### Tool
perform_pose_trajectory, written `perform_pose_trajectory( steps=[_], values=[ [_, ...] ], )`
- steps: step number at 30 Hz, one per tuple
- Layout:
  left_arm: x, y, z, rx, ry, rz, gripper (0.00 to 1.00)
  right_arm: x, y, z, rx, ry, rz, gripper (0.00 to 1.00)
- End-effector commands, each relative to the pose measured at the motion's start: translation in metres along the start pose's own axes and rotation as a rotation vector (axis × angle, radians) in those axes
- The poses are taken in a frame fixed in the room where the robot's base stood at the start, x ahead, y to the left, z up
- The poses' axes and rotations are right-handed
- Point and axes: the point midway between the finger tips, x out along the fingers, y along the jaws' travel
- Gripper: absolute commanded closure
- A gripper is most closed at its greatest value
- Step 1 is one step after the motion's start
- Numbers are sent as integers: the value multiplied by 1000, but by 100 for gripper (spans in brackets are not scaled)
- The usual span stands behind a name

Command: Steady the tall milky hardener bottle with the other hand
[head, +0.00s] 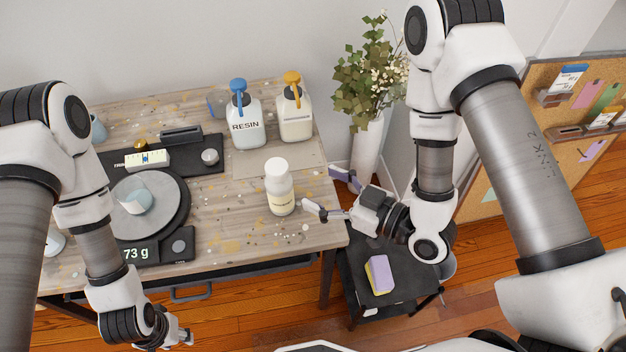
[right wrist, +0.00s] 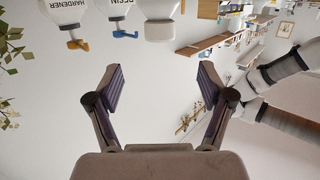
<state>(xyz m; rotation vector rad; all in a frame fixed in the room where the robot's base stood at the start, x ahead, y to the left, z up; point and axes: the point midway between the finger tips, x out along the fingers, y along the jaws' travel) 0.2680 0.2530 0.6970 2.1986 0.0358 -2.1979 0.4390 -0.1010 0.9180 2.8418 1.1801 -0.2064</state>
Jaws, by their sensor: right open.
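A milky white capped bottle (head: 280,187) with a pale label stands upright near the table's front right corner; its label is too small to read.
A blue-pump resin bottle (head: 246,122) and a yellow-pump hardener bottle (head: 294,115) stand behind. A scale (head: 127,252) reading 73 g carries a cup (head: 135,200). A vase with a plant (head: 367,150) and a dark side table with a sponge (head: 379,275) are at right.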

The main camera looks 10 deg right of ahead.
Motion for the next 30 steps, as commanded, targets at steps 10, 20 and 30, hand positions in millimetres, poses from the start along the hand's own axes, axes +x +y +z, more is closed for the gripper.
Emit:
perform_pose_trajectory(
  steps=[10,20,30],
  values=[
    [0,0,0,0,0,0,60,65,-2,1,-6,0,-5,20],
    [0,0,0,0,0,0,60,115,0,1,1,-2,0,20],
    [0,0,0,0,0,0,60,117,0,2,3,-3,1,45]
  ],
)
